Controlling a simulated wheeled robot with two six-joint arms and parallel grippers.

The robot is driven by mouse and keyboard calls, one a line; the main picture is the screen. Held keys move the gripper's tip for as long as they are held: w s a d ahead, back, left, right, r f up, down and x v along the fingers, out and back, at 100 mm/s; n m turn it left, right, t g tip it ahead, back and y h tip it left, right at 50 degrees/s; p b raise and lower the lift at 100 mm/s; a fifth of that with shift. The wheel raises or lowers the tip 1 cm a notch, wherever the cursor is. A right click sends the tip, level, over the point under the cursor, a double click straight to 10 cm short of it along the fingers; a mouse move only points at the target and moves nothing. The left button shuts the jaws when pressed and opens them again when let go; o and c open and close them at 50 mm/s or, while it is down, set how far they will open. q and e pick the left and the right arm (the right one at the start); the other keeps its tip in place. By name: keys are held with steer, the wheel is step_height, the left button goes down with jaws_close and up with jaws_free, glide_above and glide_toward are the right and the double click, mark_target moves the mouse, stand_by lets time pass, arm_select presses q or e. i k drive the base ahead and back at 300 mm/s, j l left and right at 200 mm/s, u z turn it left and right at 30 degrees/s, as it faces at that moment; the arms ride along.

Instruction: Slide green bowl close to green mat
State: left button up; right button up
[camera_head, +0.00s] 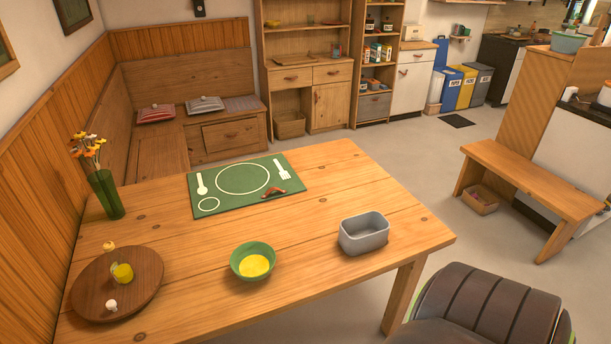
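The green bowl (245,250) stands upright on the wooden table, towards its front middle, with something yellow inside. The green mat (211,178) lies flat near the table's far edge. It carries a pale printed plate outline, spoon and fork, and a small reddish-brown curved object (273,193) lies on it. The bowl is apart from the mat, in front of it, with bare table between them. Neither of my grippers shows in the head view.
A grey rectangular tub (364,235) stands right of the bowl. A round brown board (88,293) with small items on it lies at the left. A green vase of flowers (106,195) stands at the back left. The table (190,240) is clear between bowl and mat.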

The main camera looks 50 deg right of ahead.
mark_target(253, 261)
steer(key=z, duration=1.05)
